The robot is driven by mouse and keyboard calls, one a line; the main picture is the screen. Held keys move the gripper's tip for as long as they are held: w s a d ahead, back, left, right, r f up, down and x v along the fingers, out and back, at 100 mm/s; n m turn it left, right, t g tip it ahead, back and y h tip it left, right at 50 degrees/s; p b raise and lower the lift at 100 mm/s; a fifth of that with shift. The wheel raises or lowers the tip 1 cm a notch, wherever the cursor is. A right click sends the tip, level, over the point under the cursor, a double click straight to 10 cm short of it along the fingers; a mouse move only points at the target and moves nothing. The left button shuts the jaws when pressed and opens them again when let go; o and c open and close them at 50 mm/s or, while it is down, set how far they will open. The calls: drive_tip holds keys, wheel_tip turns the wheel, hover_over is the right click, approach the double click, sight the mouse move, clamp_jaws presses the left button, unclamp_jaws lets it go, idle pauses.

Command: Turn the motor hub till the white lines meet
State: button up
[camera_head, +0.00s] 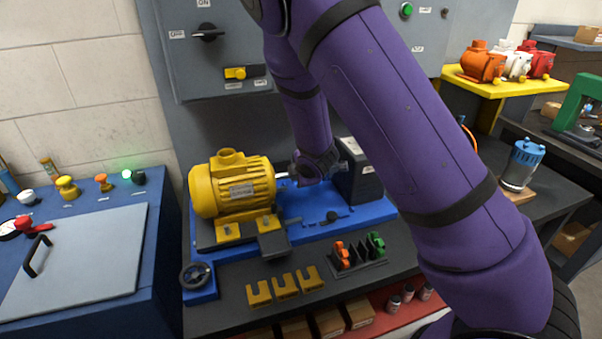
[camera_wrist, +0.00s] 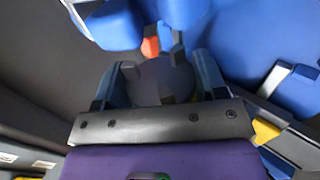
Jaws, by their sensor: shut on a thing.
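The yellow motor (camera_head: 232,187) sits on a blue base (camera_head: 345,211) on the bench in the head view, its shaft end pointing right toward my arm. My purple wrist hides most of the hub area there. In the wrist view my gripper (camera_wrist: 158,76) has one finger on each side of a dark round hub (camera_wrist: 160,82) with lugs, and is shut on it. An orange-red piece (camera_wrist: 150,46) shows just beyond the hub, between it and a blue part. I cannot make out the white lines in either view.
A dark block (camera_head: 358,172) stands right of my wrist on the blue base. A handwheel (camera_head: 196,276), yellow brackets (camera_head: 285,287) and a rack with orange and green clips (camera_head: 358,252) are in front. A blue-topped motor (camera_head: 522,164) stands at the right.

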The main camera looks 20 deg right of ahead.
drive_tip(key=o, duration=0.9)
drive_tip(key=shift+o, duration=0.2)
drive_tip(key=v, duration=1)
drive_tip(key=shift+s+r, duration=0.25)
drive_tip(key=s+d+r+m+g, duration=0.1)
drive_tip(key=s+d+r+m, duration=0.2)
drive_tip(key=s+r+m, duration=0.4)
drive_tip(key=s+d+r+m+g, duration=0.2)
drive_tip(key=s+d+r+m, duration=0.15)
drive_tip(key=s+r, duration=0.35)
drive_tip(key=s+r+m, duration=0.3)
drive_tip(key=s+r, duration=0.1)
drive_tip(key=s, duration=0.4)
drive_tip(key=s+r+m, duration=0.4)
drive_tip(key=s+r, duration=0.1)
drive_tip(key=s, duration=0.3)
drive_tip(key=shift+r+g, duration=0.25)
drive_tip(key=shift+g, duration=0.15)
